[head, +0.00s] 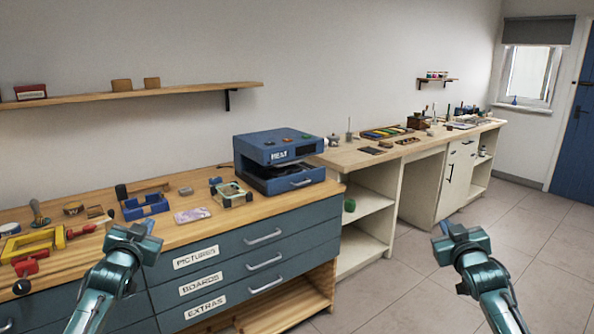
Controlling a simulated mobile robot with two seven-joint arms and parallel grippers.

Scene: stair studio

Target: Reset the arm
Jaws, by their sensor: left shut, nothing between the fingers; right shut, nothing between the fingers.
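My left gripper (137,232) is at the lower left, in front of the wooden worktop's front edge. It is shut and empty. My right gripper (458,231) is at the lower right, in front of the tiled floor and clear of the furniture. It is also shut and empty. Both arms come up from the bottom of the head view, bent, with the grippers at about the same height.
A worktop (178,234) over blue drawers (262,262) holds a blue heat press (278,160), a blue tray (146,207), a yellow frame (32,245) and small tools. A cream bench (342,157) continues behind. The floor (400,295) at right is free.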

